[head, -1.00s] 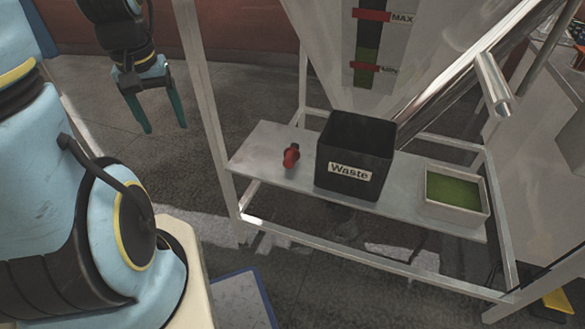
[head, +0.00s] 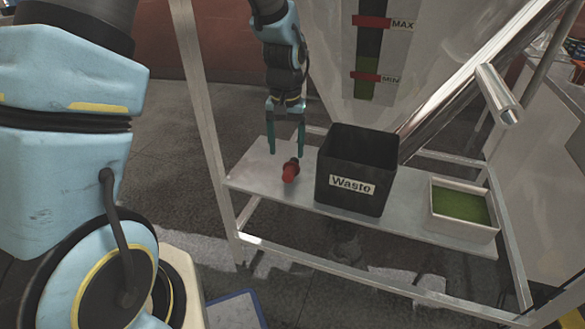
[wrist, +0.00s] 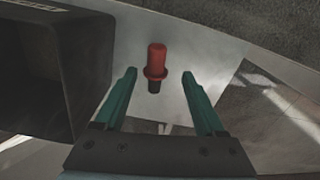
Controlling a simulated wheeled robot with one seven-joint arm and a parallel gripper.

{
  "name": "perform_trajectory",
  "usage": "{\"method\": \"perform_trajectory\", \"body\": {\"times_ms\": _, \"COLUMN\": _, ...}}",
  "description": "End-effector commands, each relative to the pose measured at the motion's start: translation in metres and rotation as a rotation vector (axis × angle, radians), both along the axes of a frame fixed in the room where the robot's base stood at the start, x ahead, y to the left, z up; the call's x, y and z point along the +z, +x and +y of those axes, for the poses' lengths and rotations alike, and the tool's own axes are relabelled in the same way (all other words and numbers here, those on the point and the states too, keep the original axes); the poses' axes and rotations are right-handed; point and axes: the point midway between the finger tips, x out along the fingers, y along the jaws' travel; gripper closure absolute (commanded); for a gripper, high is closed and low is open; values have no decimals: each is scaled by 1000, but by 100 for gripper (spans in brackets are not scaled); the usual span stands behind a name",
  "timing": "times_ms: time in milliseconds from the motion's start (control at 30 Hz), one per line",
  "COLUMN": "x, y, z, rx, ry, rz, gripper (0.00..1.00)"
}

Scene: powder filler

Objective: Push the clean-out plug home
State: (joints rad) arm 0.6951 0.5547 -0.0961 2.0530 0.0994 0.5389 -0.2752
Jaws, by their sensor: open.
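The clean-out plug (head: 290,171) is a small red piece with a flange and a dark end. It lies on the metal shelf (head: 335,222), left of the black waste bin. In the wrist view the plug (wrist: 156,62) is just beyond and between the fingertips, its dark end toward my gripper. My gripper (head: 286,150) points down above the shelf, close over the plug, with its green fingers apart and empty. It also shows in the wrist view (wrist: 160,75). Whether a finger touches the plug cannot be told. The plug's seat is not clearly visible.
The black bin labelled Waste (head: 352,185) stands right beside the plug and rises close to my gripper. A pale tray of green powder (head: 462,207) sits at the shelf's right end. The hopper (head: 420,45), a slanted metal tube (head: 440,85) and a frame post (head: 203,110) surround the shelf.

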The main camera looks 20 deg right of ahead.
Motion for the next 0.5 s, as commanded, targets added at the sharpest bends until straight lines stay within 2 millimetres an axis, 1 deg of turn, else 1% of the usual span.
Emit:
{"method": "perform_trajectory", "body": {"times_ms": 33, "x": -12, "y": -1, "z": 0, "rx": 0, "ry": 2, "rz": 2, "gripper": 28}}
{"method": "perform_trajectory", "body": {"times_ms": 100, "x": -21, "y": 0, "z": 0, "rx": 0, "ry": 2, "rz": 1, "gripper": 28}}
{"method": "perform_trajectory", "body": {"times_ms": 333, "x": -37, "y": -1, "z": -2, "rx": 1, "ry": 1, "rz": 1, "gripper": 28}}
{"method": "perform_trajectory", "body": {"times_ms": 500, "x": -63, "y": -2, "z": -7, "rx": 1, "ry": 1, "rz": 1, "gripper": 28}}
